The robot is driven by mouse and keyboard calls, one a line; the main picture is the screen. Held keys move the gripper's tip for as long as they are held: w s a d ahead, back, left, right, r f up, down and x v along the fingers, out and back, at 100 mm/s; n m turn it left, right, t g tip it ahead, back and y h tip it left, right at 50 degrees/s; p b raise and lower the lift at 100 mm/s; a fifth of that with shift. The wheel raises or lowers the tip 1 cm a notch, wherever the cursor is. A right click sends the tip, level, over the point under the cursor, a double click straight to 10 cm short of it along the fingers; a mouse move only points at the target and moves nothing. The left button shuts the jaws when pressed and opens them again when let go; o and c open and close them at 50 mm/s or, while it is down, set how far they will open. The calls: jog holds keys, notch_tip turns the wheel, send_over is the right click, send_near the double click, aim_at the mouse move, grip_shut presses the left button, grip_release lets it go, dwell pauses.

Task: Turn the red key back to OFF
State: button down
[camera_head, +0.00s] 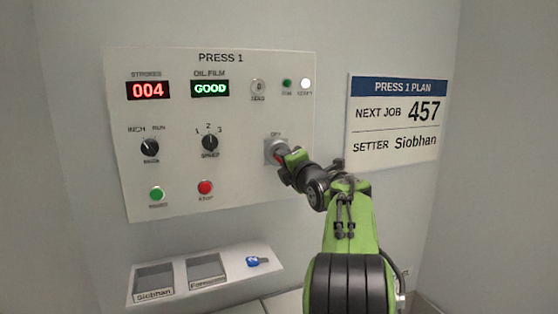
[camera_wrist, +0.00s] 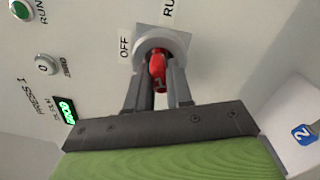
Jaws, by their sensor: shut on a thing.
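The red key (camera_wrist: 157,70) sits in a round grey lock on a square plate (camera_wrist: 176,38) on the press panel. In the wrist view the labels OFF and RUN stand beside the plate, RUN partly cut off. My gripper (camera_wrist: 158,88) is shut on the red key, with one dark finger on each side of it. In the head view my gripper (camera_head: 284,158) is at the lock plate (camera_head: 272,146) on the panel's right, and it mostly hides the key. The key's exact pointing direction is hard to tell.
The panel (camera_head: 235,180) holds a STROKES display (camera_head: 148,90) reading 004, an OIL FILM display (camera_head: 210,88) reading GOOD, black knobs, and green and red buttons. Below is a tray (camera_head: 232,280) with labelled bins and a blue tag (camera_head: 257,262). A plan sign (camera_head: 396,122) hangs at right.

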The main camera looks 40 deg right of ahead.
jog(key=shift+f+n+b, duration=0.15)
jog(key=shift+n+b, duration=0.9)
jog(key=shift+n, duration=0.25)
jog(key=shift+d+n+y+b, duration=0.15)
jog(key=shift+n+b, duration=0.7)
jog(key=shift+n, duration=0.9)
jog(key=shift+n+y+b, duration=0.15)
jog(key=shift+n+b, duration=0.65)
jog(key=shift+n, duration=0.95)
